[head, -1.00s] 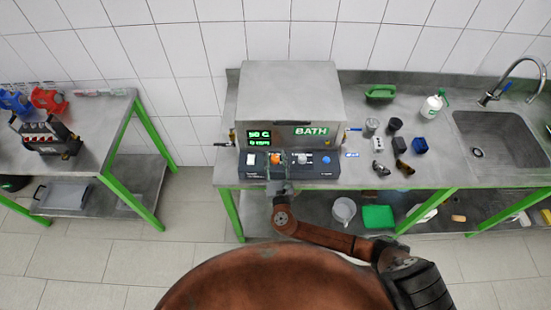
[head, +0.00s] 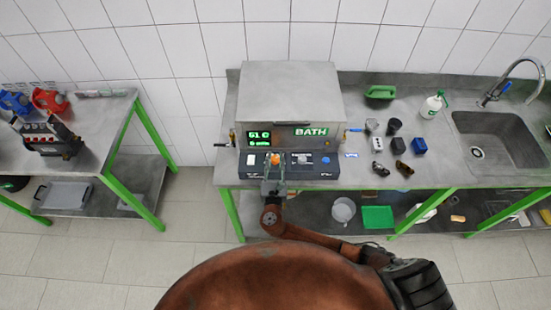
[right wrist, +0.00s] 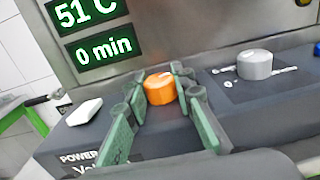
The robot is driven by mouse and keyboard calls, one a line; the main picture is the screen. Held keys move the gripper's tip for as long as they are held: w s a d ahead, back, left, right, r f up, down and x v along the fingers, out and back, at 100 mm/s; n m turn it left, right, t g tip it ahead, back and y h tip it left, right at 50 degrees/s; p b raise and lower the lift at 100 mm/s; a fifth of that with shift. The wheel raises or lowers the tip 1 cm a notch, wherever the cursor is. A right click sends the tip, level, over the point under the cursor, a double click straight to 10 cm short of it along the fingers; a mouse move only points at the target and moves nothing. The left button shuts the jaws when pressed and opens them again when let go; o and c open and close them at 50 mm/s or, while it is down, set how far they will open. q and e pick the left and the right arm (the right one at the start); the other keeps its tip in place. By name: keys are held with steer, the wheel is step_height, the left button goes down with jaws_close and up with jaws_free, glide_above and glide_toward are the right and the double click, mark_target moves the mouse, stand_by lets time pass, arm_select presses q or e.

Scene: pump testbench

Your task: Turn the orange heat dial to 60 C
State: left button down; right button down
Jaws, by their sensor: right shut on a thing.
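The orange heat dial (head: 275,158) is on the sloped dark front panel of the BATH unit (head: 292,88). In the right wrist view the orange dial (right wrist: 160,89) sits between the green fingers of my right gripper (right wrist: 158,84), one on each side. My right gripper (head: 274,165) is shut on the dial in the head view. The green display (right wrist: 90,27) reads 51 C and 0 min in the right wrist view; its digits are small in the head view. My left gripper is not in view.
A grey dial (right wrist: 254,64) stands right of the orange one, and a white power switch (right wrist: 84,111) to its left. A blue button (head: 326,159) is at the panel's right. Cups and small parts lie on the bench to the right, before the sink (head: 500,135).

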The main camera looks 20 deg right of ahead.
mark_target(274, 162)
steer(key=m+g+h, duration=0.1)
steer(key=m+h, duration=0.1)
steer(key=h, duration=0.1)
steer(key=shift+a+g, duration=0.1)
steer(key=shift+g, duration=0.2)
steer(key=shift+m+g+h+b, duration=0.4)
steer(key=shift+m+g+h, duration=1.15)
steer(key=shift+h, duration=0.55)
steer(key=shift+m, duration=0.35)
steer(key=c, duration=1.6)
jaws_free()
steer(key=v, duration=0.7)
steer(key=shift+s+a, duration=0.15)
steer(key=shift+a, duration=0.05)
steer(key=shift+d+f, duration=0.1)
steer(key=shift+d, duration=0.05)
